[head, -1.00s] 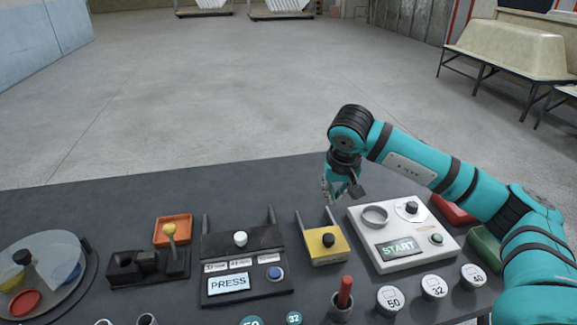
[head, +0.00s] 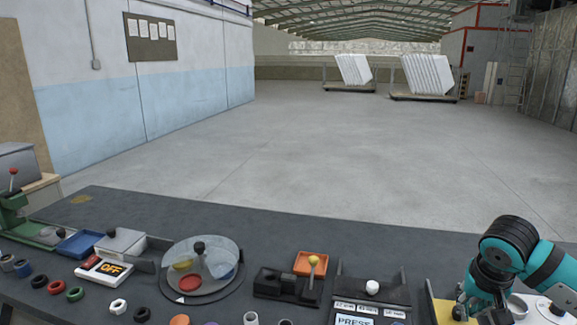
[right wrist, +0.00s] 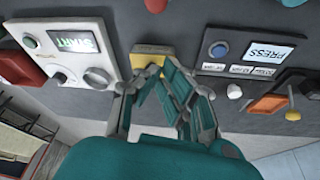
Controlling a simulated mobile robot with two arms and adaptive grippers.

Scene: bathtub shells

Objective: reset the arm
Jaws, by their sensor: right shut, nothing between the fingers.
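My right arm, in teal and black, shows at the lower right of the head view. Its gripper (head: 474,306) points down beside the yellow box (head: 444,309) and partly hides it. In the right wrist view the gripper (right wrist: 160,70) has its fingertips together with nothing between them. The yellow box (right wrist: 150,49) shows just beyond the tips, and I cannot tell whether they touch. My left gripper is in neither view.
The dark table (head: 270,225) carries a PRESS panel (head: 372,292), an orange tray (head: 311,264), a round clear-topped turntable (head: 202,270) and an OFF switch box (head: 105,270). The white START panel (right wrist: 62,52) stands beside the gripper.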

